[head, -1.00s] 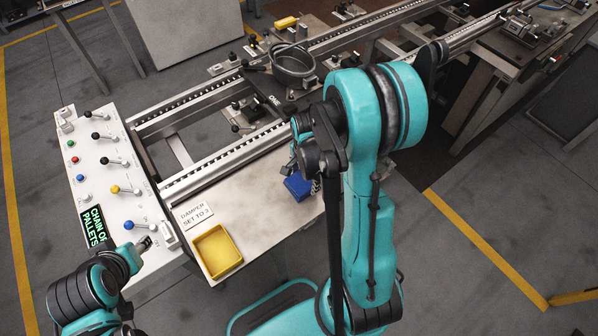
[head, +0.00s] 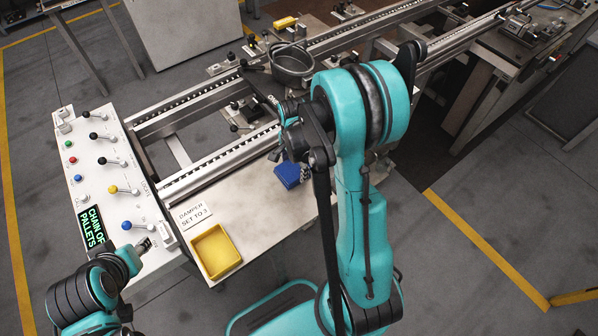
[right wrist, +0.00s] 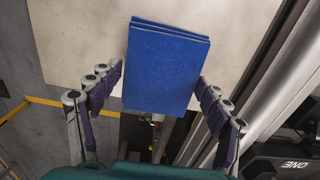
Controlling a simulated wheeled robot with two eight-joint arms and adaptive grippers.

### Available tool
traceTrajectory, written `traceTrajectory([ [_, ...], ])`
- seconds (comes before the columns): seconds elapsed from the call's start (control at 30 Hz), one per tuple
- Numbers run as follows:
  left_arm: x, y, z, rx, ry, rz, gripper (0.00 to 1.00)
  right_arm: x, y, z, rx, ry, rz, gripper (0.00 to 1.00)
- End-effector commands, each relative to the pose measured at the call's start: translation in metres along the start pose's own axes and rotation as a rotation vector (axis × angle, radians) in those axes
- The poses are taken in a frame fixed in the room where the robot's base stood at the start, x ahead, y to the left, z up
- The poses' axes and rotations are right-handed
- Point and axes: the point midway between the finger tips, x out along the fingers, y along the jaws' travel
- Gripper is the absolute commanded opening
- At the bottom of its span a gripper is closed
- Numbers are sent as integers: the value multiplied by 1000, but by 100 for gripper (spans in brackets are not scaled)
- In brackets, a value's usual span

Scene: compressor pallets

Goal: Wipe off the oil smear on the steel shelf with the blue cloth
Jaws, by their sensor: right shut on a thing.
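The blue cloth (head: 287,175) is a folded pad over the pale steel shelf (head: 262,215). In the right wrist view the cloth (right wrist: 166,67) lies between the dark finger pads of my right gripper (right wrist: 158,95), which is shut on it. Whether the cloth touches the shelf is unclear. In the head view my right arm partly covers this gripper (head: 292,150). I cannot make out the oil smear; the cloth and arm hide part of the shelf. My left gripper (head: 146,244) is by the control panel's near corner, too small to tell its state.
A yellow tray (head: 217,252) and a "DAMPER SET TO 3" label (head: 190,214) are on the shelf's left part. The control panel (head: 112,175) with levers stands left. Conveyor rails (head: 215,165) run behind the shelf. Bare shelf shows between tray and cloth.

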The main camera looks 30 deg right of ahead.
Motion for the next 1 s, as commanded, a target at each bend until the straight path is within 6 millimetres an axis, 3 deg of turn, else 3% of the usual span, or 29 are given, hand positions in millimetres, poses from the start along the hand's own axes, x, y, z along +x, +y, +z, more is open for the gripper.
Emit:
traceTrajectory([
  [0.27,1,0,0,0,0,0,40,1,-4,0,0,0,-4,54],
  [0.3,1,0,0,0,0,0,40,1,-4,0,0,0,-5,85],
  [0.37,1,0,0,0,0,0,40,1,-4,0,0,0,-4,100],
  [0.77,0,0,0,0,0,0,40,-2,-3,0,0,0,-2,100],
  [1.0,0,0,0,0,0,0,40,-39,-2,0,0,0,-2,100],
])
